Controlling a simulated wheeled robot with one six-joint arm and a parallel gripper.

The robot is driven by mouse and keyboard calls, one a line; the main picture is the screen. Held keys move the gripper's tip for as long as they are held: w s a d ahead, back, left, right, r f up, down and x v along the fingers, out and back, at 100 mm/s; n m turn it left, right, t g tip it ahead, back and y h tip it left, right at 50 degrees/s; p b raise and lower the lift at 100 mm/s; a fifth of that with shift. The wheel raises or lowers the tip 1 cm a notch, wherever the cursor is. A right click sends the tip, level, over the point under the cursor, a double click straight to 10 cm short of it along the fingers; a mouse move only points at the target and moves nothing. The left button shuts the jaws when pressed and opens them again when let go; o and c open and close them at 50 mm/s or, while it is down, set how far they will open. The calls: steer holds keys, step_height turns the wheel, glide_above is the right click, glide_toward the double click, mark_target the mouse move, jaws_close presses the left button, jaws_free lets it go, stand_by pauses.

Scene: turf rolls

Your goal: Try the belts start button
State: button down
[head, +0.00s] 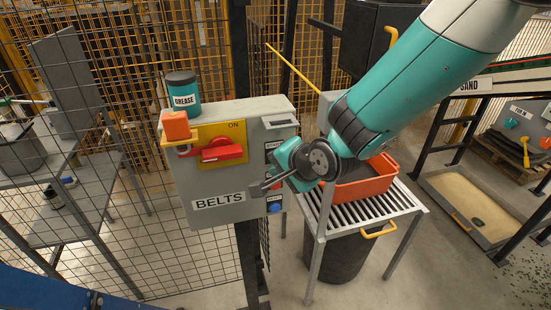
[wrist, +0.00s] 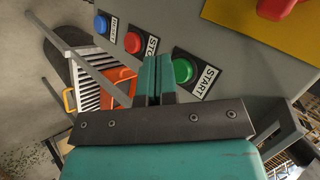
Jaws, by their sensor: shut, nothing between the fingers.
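The grey belts control box (head: 235,182) carries a column of buttons on its right side. In the wrist view the green start button (wrist: 184,70) sits beside its START label, just right of my gripper's fingers. The red stop button (wrist: 133,42) is left of them and a blue button (wrist: 101,24) farther left; the blue button also shows in the head view (head: 274,208). My gripper (head: 256,190) is shut and empty in front of the box. Any gap to the buttons is hard to judge. In the head view my gripper hides the start button.
A red switch handle (head: 222,153) lies roughly level on a yellow plate marked ON, with an orange block (head: 176,124) at its left. A grease tin (head: 183,95) stands on the box. An orange crate (head: 365,184) sits on a slatted table (head: 345,218) to the right.

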stand_by(0.8)
steer(key=shift+w+a, duration=0.1)
steer(key=shift+w, duration=0.3)
steer(key=shift+w+a, duration=0.1)
steer(key=shift+w, duration=0.3)
stand_by(0.6)
steer(key=shift+s, duration=0.1)
steer(key=shift+s+d, duration=0.25)
steer(key=shift+s, duration=0.45)
steer(key=shift+s+b, duration=0.1)
steer(key=shift+b, duration=0.2)
steer(key=s, duration=0.2)
steer(key=s+d, duration=0.1)
steer(key=s, duration=0.1)
steer(key=shift+s+d+b, duration=0.15)
steer(key=shift+s+b, duration=0.15)
steer(key=shift+b, duration=0.05)
